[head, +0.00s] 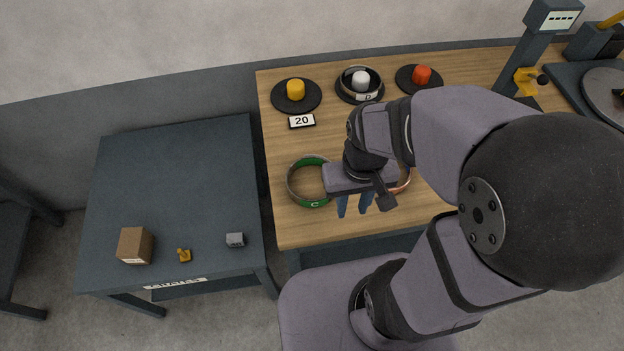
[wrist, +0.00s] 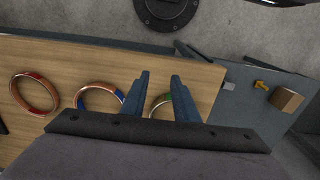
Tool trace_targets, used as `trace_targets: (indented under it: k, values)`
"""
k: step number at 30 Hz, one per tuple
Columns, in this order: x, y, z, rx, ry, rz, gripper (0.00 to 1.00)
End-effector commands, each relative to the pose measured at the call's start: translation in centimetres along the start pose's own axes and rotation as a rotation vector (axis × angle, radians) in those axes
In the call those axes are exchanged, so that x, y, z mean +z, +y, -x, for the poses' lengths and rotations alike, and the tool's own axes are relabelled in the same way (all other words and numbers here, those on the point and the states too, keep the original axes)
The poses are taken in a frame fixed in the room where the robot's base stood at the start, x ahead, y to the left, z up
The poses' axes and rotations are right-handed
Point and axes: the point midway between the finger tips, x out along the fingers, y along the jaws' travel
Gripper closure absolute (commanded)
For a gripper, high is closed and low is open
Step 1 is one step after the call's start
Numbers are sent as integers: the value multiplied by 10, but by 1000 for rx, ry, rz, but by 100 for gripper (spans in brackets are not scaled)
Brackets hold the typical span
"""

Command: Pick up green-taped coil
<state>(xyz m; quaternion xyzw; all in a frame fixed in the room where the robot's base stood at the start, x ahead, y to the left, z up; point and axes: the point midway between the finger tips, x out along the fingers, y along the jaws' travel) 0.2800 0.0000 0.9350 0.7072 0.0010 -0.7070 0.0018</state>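The green-taped coil (head: 313,203) lies flat on the wooden table near its left edge, with green tape at its near and far sides. My gripper (head: 354,207) is open and empty, pointing down just to the right of the coil in the head view. In the wrist view the fingers of my gripper (wrist: 160,78) stand apart with nothing between their tips. There the green-taped coil (wrist: 168,97) shows partly behind the right-hand finger, which hides some of it.
A blue-taped coil (wrist: 98,88) and a red-taped coil (wrist: 33,76) lie in a row beside it. Black stands with a yellow post (head: 296,89), a white post (head: 361,80) and a red post (head: 421,74) stand behind. A dark table (head: 180,190) holds a box (head: 135,246).

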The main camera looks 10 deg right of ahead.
Motion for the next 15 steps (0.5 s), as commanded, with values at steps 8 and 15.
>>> trace_targets:
  k: [8, 15]
  values:
    - [4, -3, -4, 20, -35, 57, 73]
    - [26, -9, -25, 170, -228, 419, 73]
